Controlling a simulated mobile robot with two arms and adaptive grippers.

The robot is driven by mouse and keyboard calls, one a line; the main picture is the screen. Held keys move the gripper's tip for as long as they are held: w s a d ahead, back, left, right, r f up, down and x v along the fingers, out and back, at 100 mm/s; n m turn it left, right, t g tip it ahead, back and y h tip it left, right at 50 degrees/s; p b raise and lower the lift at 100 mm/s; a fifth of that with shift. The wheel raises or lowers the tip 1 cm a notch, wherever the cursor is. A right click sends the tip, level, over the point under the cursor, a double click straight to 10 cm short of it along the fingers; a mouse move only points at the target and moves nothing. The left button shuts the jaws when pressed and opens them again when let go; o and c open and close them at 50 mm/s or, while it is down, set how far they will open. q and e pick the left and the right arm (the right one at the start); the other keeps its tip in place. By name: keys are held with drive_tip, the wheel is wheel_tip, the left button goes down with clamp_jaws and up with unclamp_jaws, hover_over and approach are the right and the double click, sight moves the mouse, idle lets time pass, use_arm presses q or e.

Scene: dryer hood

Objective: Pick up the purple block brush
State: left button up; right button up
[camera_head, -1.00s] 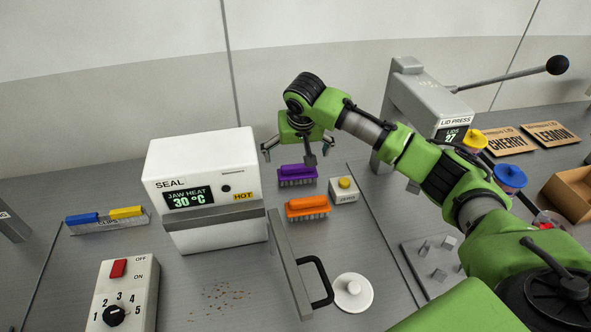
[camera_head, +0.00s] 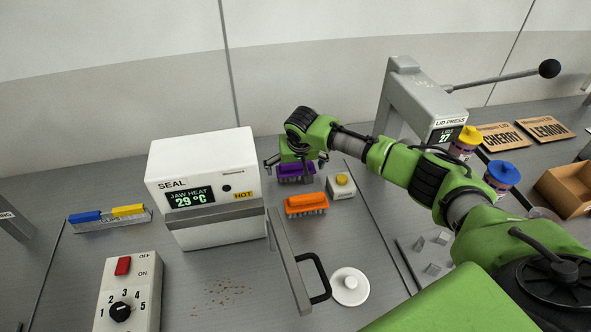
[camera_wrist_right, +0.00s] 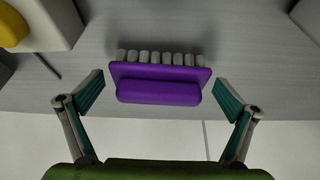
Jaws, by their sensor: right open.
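The purple block brush (camera_head: 296,173) stands on the grey bench, right of the sealing machine, with its bristles down. In the right wrist view the brush (camera_wrist_right: 158,84) lies between the open fingers, with a gap on each side. My right gripper (camera_head: 294,169) is lowered around the brush from above and partly covers it. Its fingers also show in the right wrist view (camera_wrist_right: 160,94), open and apart from the brush. My left gripper is not in view.
An orange brush (camera_head: 306,204) stands just in front of the purple one. The SEAL machine (camera_head: 203,190) is close on the left, and a small box with a yellow button (camera_head: 342,182) is close on the right. A lid press (camera_head: 420,105) stands further right.

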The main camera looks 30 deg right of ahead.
drive_tip(key=c, duration=1.2)
drive_tip(key=shift+o, duration=0.2)
drive_tip(key=shift+r, duration=0.1)
drive_tip(key=shift+r+b, duration=0.5)
drive_tip(key=shift+r, duration=0.05)
drive_tip(key=s+a+r+b, duration=0.4)
drive_tip(key=s+a+r, duration=0.1)
drive_tip(key=s+r, duration=0.6)
drive_tip(key=shift+s+r, duration=0.4)
drive_tip(key=shift+s, duration=0.65)
